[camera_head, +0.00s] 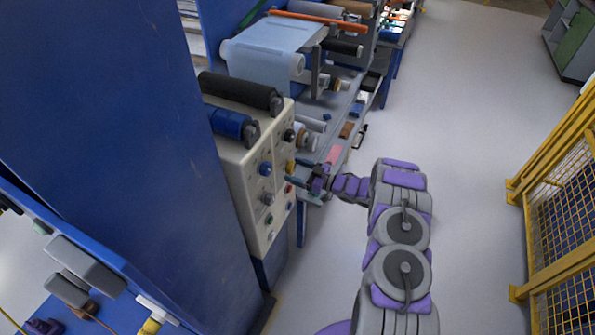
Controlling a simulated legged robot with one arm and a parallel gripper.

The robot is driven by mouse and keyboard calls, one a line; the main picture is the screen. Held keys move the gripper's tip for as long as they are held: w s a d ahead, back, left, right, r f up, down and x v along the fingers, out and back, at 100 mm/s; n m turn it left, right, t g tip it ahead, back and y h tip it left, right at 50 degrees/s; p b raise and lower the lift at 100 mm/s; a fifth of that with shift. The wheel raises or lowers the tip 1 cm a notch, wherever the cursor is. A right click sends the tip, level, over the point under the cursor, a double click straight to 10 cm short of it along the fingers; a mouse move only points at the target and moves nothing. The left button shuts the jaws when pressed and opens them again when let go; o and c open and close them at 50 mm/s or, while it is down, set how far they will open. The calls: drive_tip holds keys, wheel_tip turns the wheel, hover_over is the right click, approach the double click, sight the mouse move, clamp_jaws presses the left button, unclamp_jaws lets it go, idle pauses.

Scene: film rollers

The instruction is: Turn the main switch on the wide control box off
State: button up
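The wide control box (243,165) is a cream-white panel on the blue machine, left of the picture's middle. Its face carries a black knob (289,135), a blue knob (265,169), a yellow piece (291,166), a red button (289,188), a grey knob (268,199) and a green button (269,219). I cannot tell which of these is the main switch, or its position. My gripper (302,177) is just right of the box face, near the yellow and red controls. Its two fingers look spread with nothing between them. Contact with the box is not clear.
A black roller (240,92) and a blue roller (231,123) lie atop the box. A tall blue machine wall (110,110) fills the left. A shelf with rollers stands behind. A yellow mesh fence (560,205) is at the right. Grey floor (470,120) between is clear.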

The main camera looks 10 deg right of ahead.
drive_tip(key=c, duration=1)
drive_tip(key=shift+d+n, duration=0.1)
drive_tip(key=shift+n, duration=0.3)
drive_tip(key=n+p, duration=0.1)
drive_tip(key=n, duration=0.1)
drive_tip(key=shift+n, duration=0.4)
drive_tip(key=n, duration=0.3)
drive_tip(key=shift+w+d+r+n, duration=0.1)
drive_tip(key=shift+w+n, duration=0.05)
drive_tip(key=shift+n, duration=0.15)
drive_tip(key=n, duration=0.3)
drive_tip(key=shift+n+b, duration=0.65)
drive_tip(key=shift+n, duration=1.15)
